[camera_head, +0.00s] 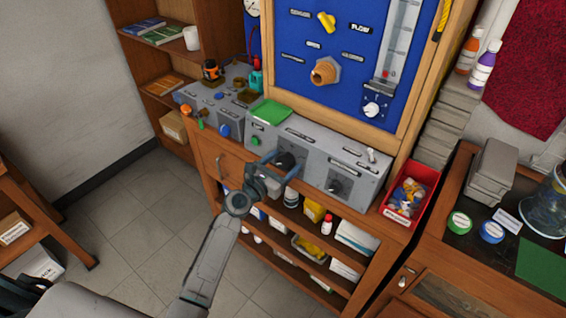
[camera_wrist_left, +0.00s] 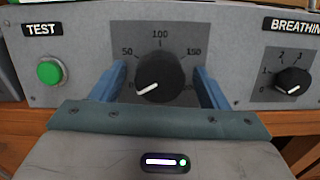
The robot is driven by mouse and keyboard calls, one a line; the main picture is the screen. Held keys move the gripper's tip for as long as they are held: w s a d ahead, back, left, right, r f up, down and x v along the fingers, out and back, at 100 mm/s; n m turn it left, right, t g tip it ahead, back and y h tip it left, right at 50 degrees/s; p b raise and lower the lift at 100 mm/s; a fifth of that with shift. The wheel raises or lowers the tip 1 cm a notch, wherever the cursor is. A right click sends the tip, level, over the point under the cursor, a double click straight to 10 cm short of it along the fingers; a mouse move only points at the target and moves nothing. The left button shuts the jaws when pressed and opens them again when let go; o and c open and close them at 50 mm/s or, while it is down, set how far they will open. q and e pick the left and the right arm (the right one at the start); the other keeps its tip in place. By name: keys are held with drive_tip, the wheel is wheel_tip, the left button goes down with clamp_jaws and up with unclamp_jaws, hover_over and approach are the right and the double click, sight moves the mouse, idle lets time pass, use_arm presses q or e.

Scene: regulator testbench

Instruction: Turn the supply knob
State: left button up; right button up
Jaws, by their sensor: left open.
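A black round knob (camera_wrist_left: 160,77) with a white pointer sits on a dial marked 50, 100, 150 on the grey panel. Its pointer aims to the lower left, below the 50 mark. In the head view this knob (camera_head: 285,160) is partly behind my left gripper (camera_head: 278,168). My left gripper (camera_wrist_left: 160,82) is open, with one blue finger on each side of the knob. Gaps show between the fingers and the knob. The knob's own name label is not visible in the wrist view. My right gripper is not in view.
A green TEST button (camera_wrist_left: 50,71) is left of the dial and a smaller BREATHING knob (camera_wrist_left: 292,81) is right. A red parts bin (camera_head: 409,195) stands right of the grey box (camera_head: 318,152). Shelves with bottles lie below. The floor (camera_head: 130,210) is clear.

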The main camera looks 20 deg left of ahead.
use_arm(q)
drive_tip(key=shift+c, duration=0.2)
drive_tip(key=c, duration=1)
drive_tip(key=shift+o, duration=0.3)
